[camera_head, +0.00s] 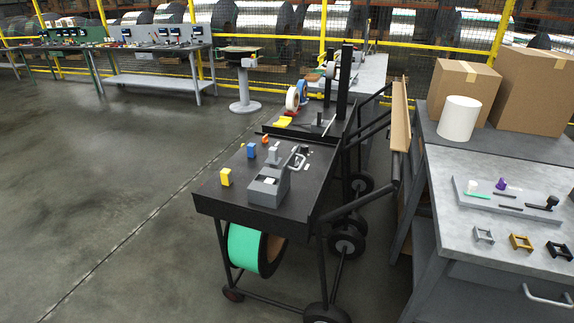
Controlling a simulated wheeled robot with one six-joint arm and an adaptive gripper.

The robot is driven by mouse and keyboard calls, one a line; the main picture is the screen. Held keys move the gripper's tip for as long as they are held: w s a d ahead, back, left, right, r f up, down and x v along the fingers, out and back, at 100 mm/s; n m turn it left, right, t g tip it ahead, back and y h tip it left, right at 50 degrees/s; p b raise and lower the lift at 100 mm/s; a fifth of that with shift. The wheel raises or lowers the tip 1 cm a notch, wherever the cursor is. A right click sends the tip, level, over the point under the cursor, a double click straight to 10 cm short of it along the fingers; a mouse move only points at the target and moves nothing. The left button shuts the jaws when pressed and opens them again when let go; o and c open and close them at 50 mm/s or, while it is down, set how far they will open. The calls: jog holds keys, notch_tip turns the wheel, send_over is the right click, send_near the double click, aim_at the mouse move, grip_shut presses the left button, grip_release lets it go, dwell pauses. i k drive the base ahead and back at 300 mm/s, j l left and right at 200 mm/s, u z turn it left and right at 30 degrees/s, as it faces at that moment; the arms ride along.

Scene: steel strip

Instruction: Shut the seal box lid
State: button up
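A small grey box (267,190), which looks like the seal box, sits near the front right of the black cart top (228,204). Its upper face shows a recess with something pale inside. A grey upright piece (274,157) stands at its back edge and could be the raised lid, but it is too small to tell for sure. My gripper is not in view.
A grey workbench (510,220) stands at right. The floor at left is clear.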

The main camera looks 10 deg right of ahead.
aim_at(288, 167)
jog(key=i+l+u, duration=0.1)
jog(key=i+l, duration=0.15)
jog(key=i+l+u, duration=0.1)
jog(key=l, duration=0.3)
jog(key=i+l+u, duration=0.15)
jog(key=i+l, duration=0.15)
jog(key=i+l+u, duration=0.1)
jog(key=l, duration=0.3)
jog(key=i, duration=0.1)
